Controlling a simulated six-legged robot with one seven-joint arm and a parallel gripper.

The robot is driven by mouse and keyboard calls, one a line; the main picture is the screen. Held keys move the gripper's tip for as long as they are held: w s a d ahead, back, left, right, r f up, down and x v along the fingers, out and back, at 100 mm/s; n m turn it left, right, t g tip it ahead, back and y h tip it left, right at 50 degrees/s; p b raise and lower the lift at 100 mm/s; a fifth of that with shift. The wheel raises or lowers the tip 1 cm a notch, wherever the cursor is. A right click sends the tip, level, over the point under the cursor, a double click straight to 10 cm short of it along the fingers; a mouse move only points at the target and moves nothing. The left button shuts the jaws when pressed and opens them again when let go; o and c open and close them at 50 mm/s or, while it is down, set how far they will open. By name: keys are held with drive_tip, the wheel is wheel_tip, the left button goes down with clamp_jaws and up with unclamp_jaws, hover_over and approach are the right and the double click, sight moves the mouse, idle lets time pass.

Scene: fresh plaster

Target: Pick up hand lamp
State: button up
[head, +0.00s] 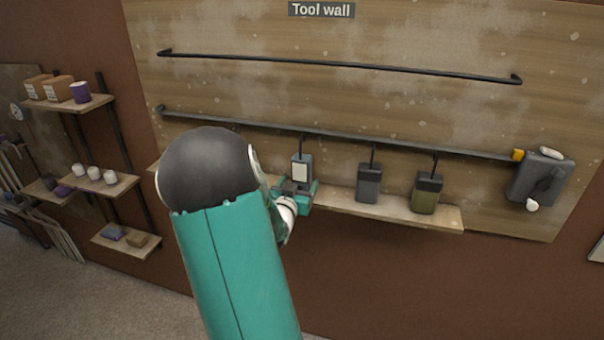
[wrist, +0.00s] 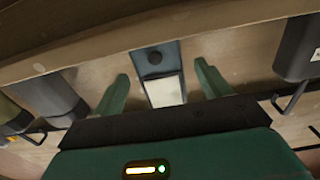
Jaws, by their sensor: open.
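The hand lamp appears to be the slim blue-grey case with a white panel (head: 302,168) hanging from the lower rail in the head view. It also shows in the wrist view (wrist: 166,90), with a dark round knob at one end. My gripper (head: 296,190) is at the lamp's lower front in the head view. In the wrist view my gripper (wrist: 161,72) is open, with one green finger on each side of the lamp and gaps visible between. Whether the lamp's bottom touches the shelf is hidden by my gripper.
A wooden shelf (head: 400,212) runs below the hanging tools. A dark grey case (head: 369,183) and an olive case (head: 427,193) hang to the right. In the wrist view another dark case (wrist: 297,48) is close on the right. The lower rail (head: 400,143) is above.

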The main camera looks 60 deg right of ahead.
drive_tip(key=d, duration=0.3)
drive_tip(key=shift+w+d, duration=0.3)
drive_tip(key=shift+d, duration=0.05)
drive_tip(key=shift+c, duration=0.3)
drive_tip(key=c, duration=1.1)
drive_tip(key=shift+c, duration=0.3)
drive_tip(key=shift+r, duration=0.1)
